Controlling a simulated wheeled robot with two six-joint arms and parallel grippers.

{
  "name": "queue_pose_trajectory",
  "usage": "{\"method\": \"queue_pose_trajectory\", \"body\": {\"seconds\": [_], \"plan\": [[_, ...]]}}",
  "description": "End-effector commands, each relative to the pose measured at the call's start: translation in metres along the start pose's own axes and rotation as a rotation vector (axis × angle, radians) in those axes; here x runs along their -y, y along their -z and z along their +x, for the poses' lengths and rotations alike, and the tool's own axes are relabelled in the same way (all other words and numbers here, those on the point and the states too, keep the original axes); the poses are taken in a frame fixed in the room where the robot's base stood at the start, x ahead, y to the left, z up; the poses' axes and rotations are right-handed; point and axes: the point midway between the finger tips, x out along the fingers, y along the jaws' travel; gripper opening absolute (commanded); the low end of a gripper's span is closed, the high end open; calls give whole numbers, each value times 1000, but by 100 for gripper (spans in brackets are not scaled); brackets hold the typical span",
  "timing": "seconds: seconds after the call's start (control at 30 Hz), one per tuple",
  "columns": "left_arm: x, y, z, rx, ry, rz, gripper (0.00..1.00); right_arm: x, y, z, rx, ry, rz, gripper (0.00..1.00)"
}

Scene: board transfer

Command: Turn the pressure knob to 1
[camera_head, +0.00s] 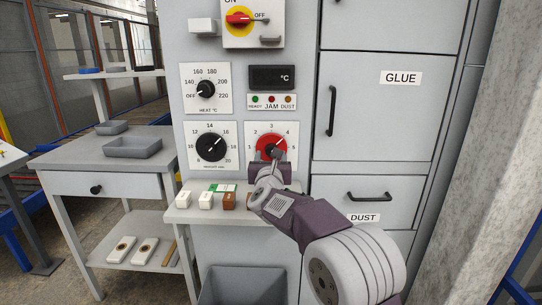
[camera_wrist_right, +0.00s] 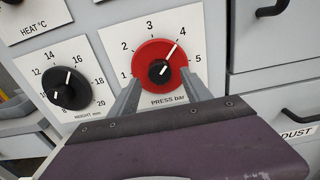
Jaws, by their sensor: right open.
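The pressure knob is a red disc with a black centre (camera_wrist_right: 158,60) on a white plate marked PRESS bar, with numbers 1 to 5. Its white pointer line aims up and right, at about 4. In the head view, the red knob (camera_head: 263,141) is partly covered by my right gripper (camera_head: 274,156). In the wrist view, my right gripper (camera_wrist_right: 163,82) is open, its two grey fingers at the lower left and lower right of the knob. I cannot tell whether they touch it. My left gripper is not in view.
A black height knob (camera_head: 211,147) is left of the pressure dial, with a heat knob (camera_head: 206,89) above it. A shelf below (camera_head: 190,215) holds several small blocks. Cabinet doors and drawers (camera_head: 380,110) with handles stand to the right.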

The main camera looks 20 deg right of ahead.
Motion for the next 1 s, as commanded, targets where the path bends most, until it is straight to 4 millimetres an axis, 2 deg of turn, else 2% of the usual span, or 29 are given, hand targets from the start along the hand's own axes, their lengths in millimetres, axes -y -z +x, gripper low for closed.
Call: {"method": "queue_pose_trajectory", "body": {"seconds": [0.03, 0.17, 0.43, 0.63, 1.0], "plan": [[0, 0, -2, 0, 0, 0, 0, 0, -1, 8, 0, 1, 0, 56], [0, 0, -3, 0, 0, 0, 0, 0, 0, 20, -1, 1, 0, 56], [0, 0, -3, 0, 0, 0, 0, 0, 0, 22, 0, 0, 0, 56], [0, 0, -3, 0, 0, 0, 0, 0, 0, 22, 0, 0, 0, 1], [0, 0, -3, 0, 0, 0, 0, 0, 0, 21, 0, 0, -60, 0]]}}
